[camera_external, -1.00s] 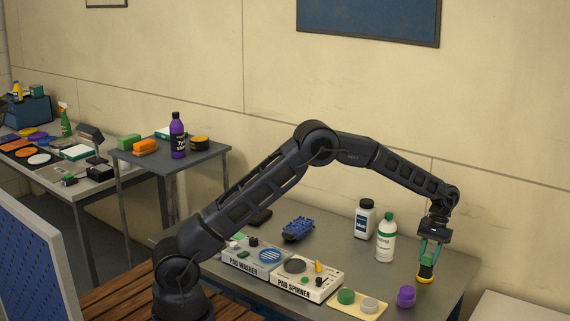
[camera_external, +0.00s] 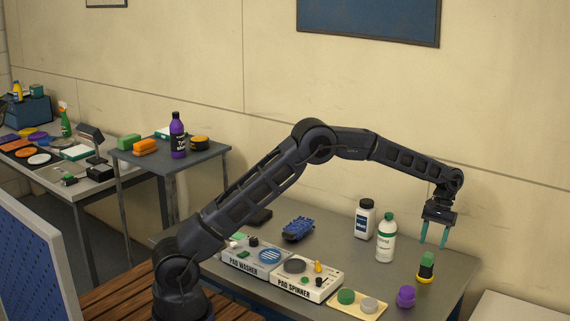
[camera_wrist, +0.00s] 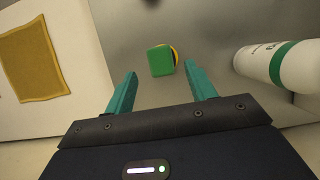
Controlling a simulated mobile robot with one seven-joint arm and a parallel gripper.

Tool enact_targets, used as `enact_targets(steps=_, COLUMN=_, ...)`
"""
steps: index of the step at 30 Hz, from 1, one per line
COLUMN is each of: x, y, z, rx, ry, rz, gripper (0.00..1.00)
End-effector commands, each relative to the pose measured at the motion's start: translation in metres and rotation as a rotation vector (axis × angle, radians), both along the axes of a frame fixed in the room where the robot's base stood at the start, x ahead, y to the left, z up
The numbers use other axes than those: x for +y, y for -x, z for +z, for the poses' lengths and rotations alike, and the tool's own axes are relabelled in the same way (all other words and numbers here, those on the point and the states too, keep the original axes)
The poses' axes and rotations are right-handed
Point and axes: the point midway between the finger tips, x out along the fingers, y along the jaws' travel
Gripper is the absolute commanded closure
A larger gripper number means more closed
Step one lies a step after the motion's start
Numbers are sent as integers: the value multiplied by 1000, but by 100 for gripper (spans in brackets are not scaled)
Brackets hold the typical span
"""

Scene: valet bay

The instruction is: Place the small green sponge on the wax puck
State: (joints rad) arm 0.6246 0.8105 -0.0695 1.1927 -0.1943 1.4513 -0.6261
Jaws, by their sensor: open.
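The small green sponge (camera_external: 427,258) sits on top of the wax puck (camera_external: 425,274), a black and yellow round piece near the right end of the grey table. In the wrist view the sponge (camera_wrist: 161,60) covers most of the puck, whose yellow and dark edge (camera_wrist: 176,54) shows on the right. My gripper (camera_external: 434,243) is open and empty above the sponge, with a gap between its teal fingertips and the sponge. In the wrist view both fingers (camera_wrist: 160,72) stand apart, with the sponge ahead between them.
A white bottle with a green cap (camera_external: 386,239) and a white bottle with a dark cap (camera_external: 364,219) stand left of my gripper. A purple object (camera_external: 406,296) sits left of the puck. A tan tray (camera_external: 358,311), the pad spinner (camera_external: 307,279) and pad washer (camera_external: 254,261) lie further left.

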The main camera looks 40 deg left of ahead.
Motion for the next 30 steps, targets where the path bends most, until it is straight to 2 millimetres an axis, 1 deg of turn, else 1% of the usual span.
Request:
enact_targets(steps=1, x=0, y=-4, z=9, rx=-1, ry=2, rz=1, gripper=45)
enact_targets(steps=6, x=0, y=-15, z=36, rx=0, ry=1, rz=1, gripper=45)
enact_targets(steps=9, x=0, y=-20, z=46, rx=0, ry=0, rz=0, gripper=45)
enact_targets(steps=14, x=1, y=-23, z=57, rx=-1, ry=0, rz=0, gripper=45)
enact_targets(steps=17, x=9, y=-24, z=67, rx=-11, ry=5, rz=2, gripper=45)
enact_targets(steps=20, x=29, y=-25, z=87, rx=-33, ry=15, rz=5, gripper=45)
enact_targets(steps=23, x=58, y=-24, z=113, rx=-67, ry=30, rz=9, gripper=45)
enact_targets(steps=24, x=72, y=-23, z=124, rx=-81, ry=35, rz=11, gripper=45)
enact_targets(steps=26, x=91, y=-20, z=138, rx=-102, ry=44, rz=12, gripper=45)
enact_targets(steps=30, x=137, y=-9, z=171, rx=-154, ry=60, rz=16, gripper=45)
